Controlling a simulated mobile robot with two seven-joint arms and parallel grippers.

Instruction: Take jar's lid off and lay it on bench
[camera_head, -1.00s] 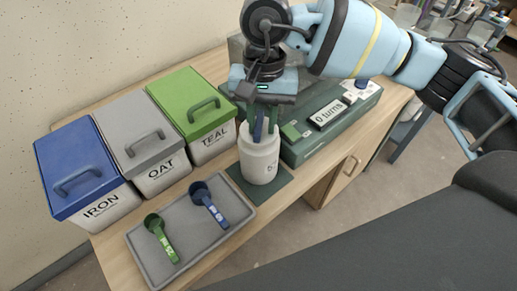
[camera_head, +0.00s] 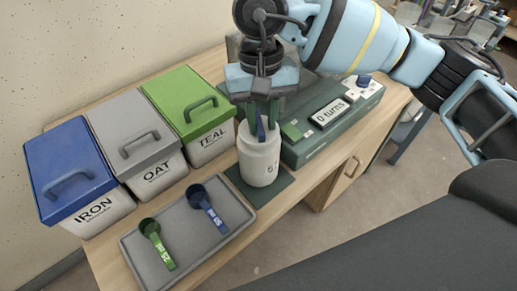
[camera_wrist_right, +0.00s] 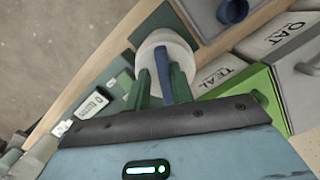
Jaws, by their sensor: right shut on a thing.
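The white jar (camera_head: 258,165) stands upright on a dark green mat (camera_head: 283,183), with part of a printed mark on its side. My right gripper (camera_head: 263,125) is directly above it, its green fingers pointing down at the jar's top. A narrow blue upright piece (camera_head: 261,129) shows between the fingers. In the wrist view the blue piece (camera_wrist_right: 165,85) runs from the pale round jar top (camera_wrist_right: 163,47) up between the fingers. I take it as the lid's handle; the lid's rim is hard to make out. I see no gap below the lid. My left gripper is out of view.
A grey tray (camera_head: 143,270) holds a green scoop (camera_head: 156,243) and a blue scoop (camera_head: 207,207). Bins marked IRON (camera_head: 90,212), OAT (camera_head: 158,172) and TEAL (camera_head: 212,143) stand behind. A green device (camera_head: 345,122) reads "0 turns". Little bare bench (camera_head: 275,209) shows along the front edge.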

